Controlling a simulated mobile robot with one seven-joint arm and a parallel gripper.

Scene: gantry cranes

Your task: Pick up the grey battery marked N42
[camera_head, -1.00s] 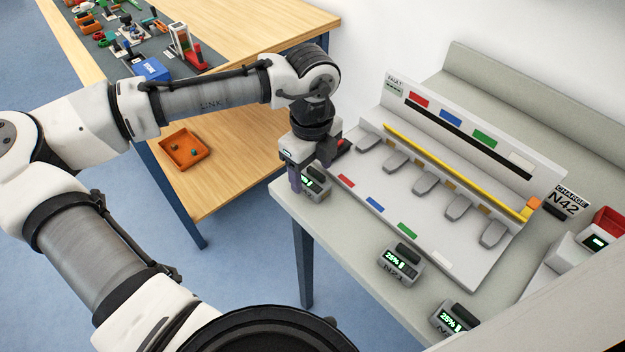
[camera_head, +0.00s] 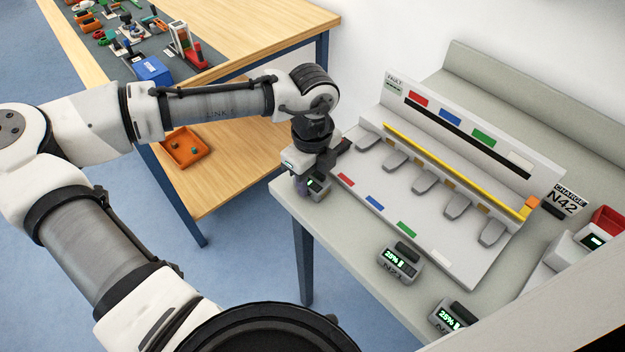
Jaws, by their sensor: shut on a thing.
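My gripper (camera_head: 307,180) points down at the near left corner of the grey bench and is shut on a grey battery (camera_head: 319,187). The battery has a lit green display; its marking is not readable, and the gripper hides much of it. I cannot tell whether it still touches the bench. A grey battery marked N21 (camera_head: 400,261), showing 25%, lies on the bench front. Another grey battery (camera_head: 452,317), also showing 25%, lies nearer the bottom edge. A card reading CHARGE N42 (camera_head: 566,201) stands at the right of the bench.
A charging rack (camera_head: 463,143) with several grey slots and a yellow bar stands right of my gripper on the bench (camera_head: 345,246). A red-topped box (camera_head: 606,222) is at far right. A wooden table (camera_head: 232,186) with an orange tray (camera_head: 184,165) is at left.

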